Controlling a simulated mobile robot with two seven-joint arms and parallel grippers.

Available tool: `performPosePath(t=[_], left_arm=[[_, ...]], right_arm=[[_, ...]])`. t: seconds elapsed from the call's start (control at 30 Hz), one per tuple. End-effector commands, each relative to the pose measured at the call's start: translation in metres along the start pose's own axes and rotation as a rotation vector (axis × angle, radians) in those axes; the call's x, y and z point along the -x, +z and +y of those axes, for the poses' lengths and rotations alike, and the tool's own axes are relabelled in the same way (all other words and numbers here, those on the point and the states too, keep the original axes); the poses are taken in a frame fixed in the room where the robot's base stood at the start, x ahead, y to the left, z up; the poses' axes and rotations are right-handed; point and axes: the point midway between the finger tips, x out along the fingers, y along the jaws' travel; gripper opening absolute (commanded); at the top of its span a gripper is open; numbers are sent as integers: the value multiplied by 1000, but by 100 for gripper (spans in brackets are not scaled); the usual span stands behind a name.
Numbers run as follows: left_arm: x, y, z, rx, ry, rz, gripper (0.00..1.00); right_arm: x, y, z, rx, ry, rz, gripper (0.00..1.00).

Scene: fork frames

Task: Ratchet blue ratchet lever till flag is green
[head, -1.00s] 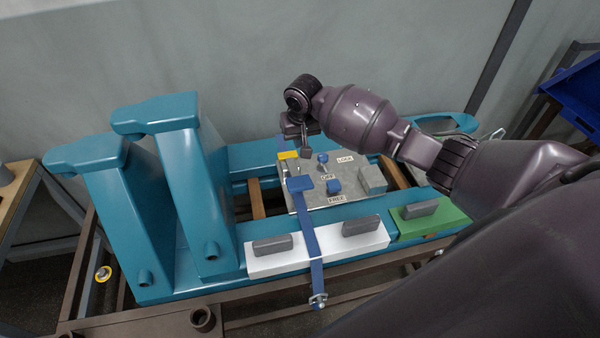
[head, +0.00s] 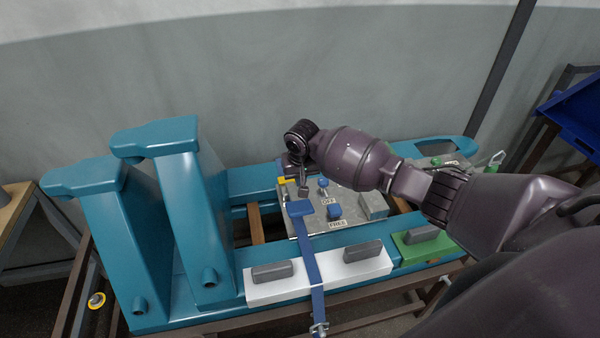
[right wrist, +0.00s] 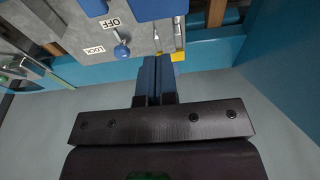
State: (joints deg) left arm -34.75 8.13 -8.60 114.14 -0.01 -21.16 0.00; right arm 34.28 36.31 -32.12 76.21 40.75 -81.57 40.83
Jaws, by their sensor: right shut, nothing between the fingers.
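The blue ratchet lever (head: 300,208) is a flat blue block above a blue strap, on a grey panel (head: 350,222). In the right wrist view a wide blue part (right wrist: 160,9) shows at the top edge. A small yellow piece (head: 281,181), perhaps the flag, sits at the panel's far left corner; it also shows in the right wrist view (right wrist: 179,56). No green flag shows. My right gripper (head: 304,190) is shut and empty, just behind the lever near the yellow piece. Contact with either is unclear. My left gripper is not in view.
A blue-knobbed switch (right wrist: 122,50) stands beside OFF and LOCK labels. A second blue block (head: 334,211) is right of the lever. White (head: 300,291) and green (head: 413,251) blocks with grey handles lie in front. Tall teal uprights (head: 180,190) stand left.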

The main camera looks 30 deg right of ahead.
Motion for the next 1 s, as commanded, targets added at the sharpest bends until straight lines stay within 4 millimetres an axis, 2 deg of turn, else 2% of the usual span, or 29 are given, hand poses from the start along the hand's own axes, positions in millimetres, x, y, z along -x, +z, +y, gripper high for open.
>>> performPosePath(t=[0.03,0.2,0.4,0.6,1.0], left_arm=[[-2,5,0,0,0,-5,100],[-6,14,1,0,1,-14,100],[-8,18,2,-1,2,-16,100],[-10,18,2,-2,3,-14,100],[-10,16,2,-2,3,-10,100]], right_arm=[[-12,1,0,-1,2,-3,0],[-42,1,0,-1,2,-4,0],[-65,11,0,0,1,-1,0],[-75,16,0,0,1,1,0],[-76,17,0,0,1,2,0]])
